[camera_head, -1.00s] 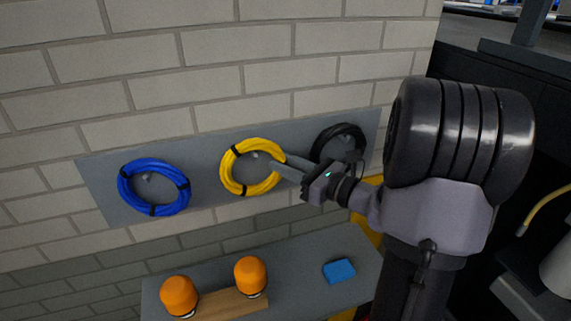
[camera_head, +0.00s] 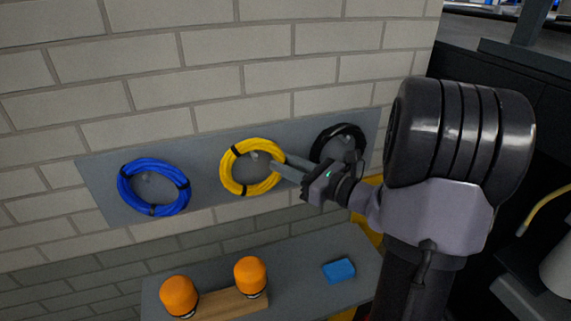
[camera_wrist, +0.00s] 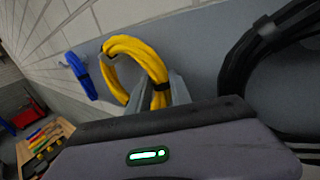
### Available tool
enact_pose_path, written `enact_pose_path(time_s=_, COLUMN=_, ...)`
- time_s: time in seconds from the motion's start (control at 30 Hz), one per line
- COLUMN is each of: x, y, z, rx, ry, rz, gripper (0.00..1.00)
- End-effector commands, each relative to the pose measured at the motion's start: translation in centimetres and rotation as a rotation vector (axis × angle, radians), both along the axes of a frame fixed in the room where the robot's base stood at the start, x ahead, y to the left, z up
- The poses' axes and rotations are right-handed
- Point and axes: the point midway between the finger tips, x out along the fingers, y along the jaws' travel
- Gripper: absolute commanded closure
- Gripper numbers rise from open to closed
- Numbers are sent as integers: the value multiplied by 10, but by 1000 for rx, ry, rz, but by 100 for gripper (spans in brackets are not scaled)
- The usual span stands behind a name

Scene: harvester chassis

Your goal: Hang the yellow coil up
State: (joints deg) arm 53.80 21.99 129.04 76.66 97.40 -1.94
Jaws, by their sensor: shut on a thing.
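The yellow coil (camera_head: 228,176), bound with black ties, is at the middle of the grey wall panel, around a light peg (camera_head: 254,156) in the head view. Whether the coil rests on the peg I cannot tell. My gripper (camera_head: 282,167) is shut on the coil's right side. In the wrist view the yellow coil (camera_wrist: 128,45) rises from between my gripper's fingers (camera_wrist: 166,92), by a black tie, close to the panel.
A blue coil (camera_head: 126,188) hangs at the left of the panel (camera_head: 205,172) and a black coil (camera_head: 335,130) at the right. Below, a grey shelf (camera_head: 300,268) holds two orange-capped things (camera_head: 179,294) on a wooden block and a blue block (camera_head: 339,270).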

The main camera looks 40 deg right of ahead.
Motion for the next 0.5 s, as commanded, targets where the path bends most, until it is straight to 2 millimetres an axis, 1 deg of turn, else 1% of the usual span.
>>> enact_pose_path(time_s=0.4, x=0, y=0, z=26, rx=-1, ry=-1, rz=0, gripper=100)
enact_pose_path(time_s=0.5, x=0, y=0, z=28, rx=-1, ry=-1, rz=-1, gripper=100)
